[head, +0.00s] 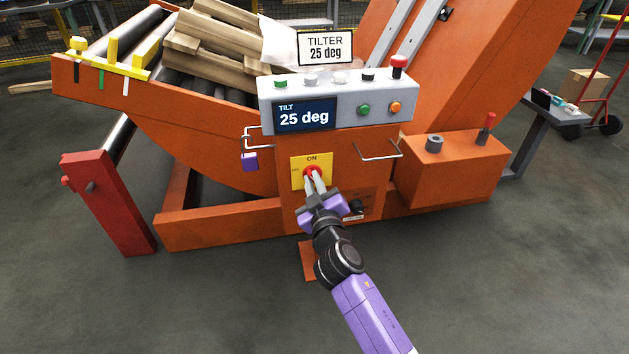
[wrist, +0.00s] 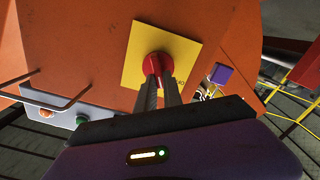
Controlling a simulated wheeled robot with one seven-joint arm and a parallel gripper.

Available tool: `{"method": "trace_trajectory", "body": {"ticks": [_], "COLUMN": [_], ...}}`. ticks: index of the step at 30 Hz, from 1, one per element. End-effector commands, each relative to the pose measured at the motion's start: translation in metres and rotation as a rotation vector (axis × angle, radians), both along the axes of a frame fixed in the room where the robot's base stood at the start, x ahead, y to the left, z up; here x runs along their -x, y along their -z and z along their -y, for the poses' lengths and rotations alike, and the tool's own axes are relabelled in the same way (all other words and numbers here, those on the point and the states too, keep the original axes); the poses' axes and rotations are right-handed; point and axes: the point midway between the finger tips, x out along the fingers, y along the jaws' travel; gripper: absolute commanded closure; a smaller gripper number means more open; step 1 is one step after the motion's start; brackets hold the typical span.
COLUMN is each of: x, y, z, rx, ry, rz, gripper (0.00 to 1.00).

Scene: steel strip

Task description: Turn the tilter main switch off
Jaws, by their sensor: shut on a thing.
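The tilter main switch is a red rotary knob (head: 312,170) on a square yellow plate (head: 298,180) on the orange front panel below the console. The plate reads ON above the knob. My gripper (head: 314,178) reaches the knob from below, its two grey fingers closed on it. In the wrist view the red knob (wrist: 158,67) sits between my fingertips (wrist: 158,78), in front of the yellow plate (wrist: 143,38). My fingers hide part of the knob, so its exact pointing is hard to tell. The console display (head: 305,117) reads TILT 25 deg.
Above the switch is a grey console (head: 350,115) with several buttons. Wire handles (head: 380,152) stick out on both sides of the panel. A purple padlock (head: 250,161) hangs at the left handle. A red post (head: 108,205) stands at left. The floor in front is clear.

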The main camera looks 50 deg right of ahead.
Motion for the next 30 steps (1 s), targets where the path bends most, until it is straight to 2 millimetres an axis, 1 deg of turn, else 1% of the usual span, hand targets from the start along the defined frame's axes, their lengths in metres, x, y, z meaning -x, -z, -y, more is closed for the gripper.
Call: {"method": "trace_trajectory", "body": {"ticks": [21,30], "x": [-0.0030,-0.0035], "y": [0.0060,0.0092], "z": [-0.0054,-0.0063], "rx": [0.560,0.744], "ry": [-0.002,-0.003], "rz": [-0.379,-0.504], "gripper": [1.00,1.00]}}
